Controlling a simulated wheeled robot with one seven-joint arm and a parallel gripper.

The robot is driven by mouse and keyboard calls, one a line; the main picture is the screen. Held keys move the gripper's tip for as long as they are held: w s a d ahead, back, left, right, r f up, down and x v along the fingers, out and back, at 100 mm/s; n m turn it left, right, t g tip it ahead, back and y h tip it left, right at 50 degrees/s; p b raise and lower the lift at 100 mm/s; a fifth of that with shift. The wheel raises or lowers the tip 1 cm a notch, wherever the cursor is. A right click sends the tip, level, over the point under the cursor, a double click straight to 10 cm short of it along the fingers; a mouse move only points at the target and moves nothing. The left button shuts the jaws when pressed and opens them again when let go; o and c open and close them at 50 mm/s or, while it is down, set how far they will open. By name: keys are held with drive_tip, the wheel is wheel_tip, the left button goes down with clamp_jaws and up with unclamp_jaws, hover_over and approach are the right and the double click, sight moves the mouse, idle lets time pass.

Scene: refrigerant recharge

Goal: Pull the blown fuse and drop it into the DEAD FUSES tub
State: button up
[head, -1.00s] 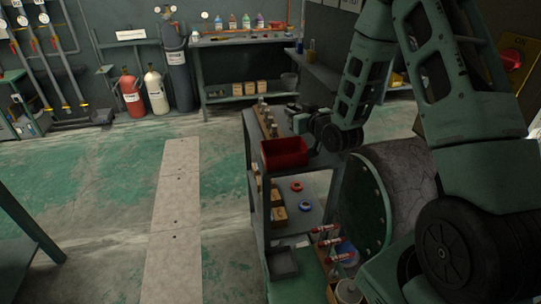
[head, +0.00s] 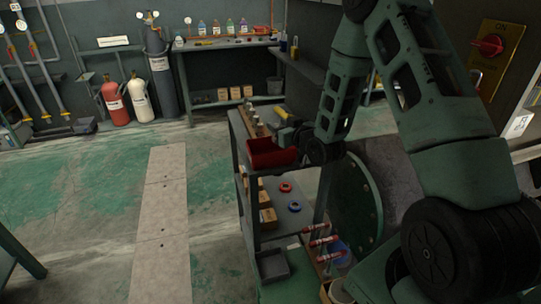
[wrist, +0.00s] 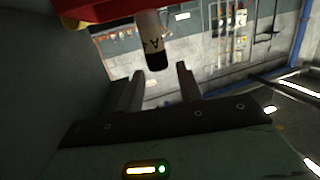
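My gripper (wrist: 161,76) shows its two fingers apart in the wrist view, with nothing held between them. A pale cylinder with dark lettering and a black end (wrist: 153,42) is just beyond the fingertips; it looks like a fuse, but I cannot tell if it is blown. A red surface (wrist: 100,9) crosses the top of that view. In the head view a red open tub (head: 271,154) stands on the cart's upper shelf, beside the end of my arm. No lettering is readable on it. My fingers are not clear in the head view.
The cart (head: 261,235) holds red and blue rings and small cartons on its lower shelf. A red switch (head: 487,46) sits on a yellow plate at right. Gas cylinders (head: 138,100) stand at the back. Floor left is open.

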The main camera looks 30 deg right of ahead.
drive_tip(key=shift+o, duration=0.5)
drive_tip(key=shift+s, duration=0.1)
drive_tip(key=s+r+p, duration=0.2)
drive_tip(key=s+p, duration=1.1)
drive_tip(key=s, duration=0.4)
drive_tip(key=shift+a+r, duration=0.2)
drive_tip(key=shift+r, duration=0.1)
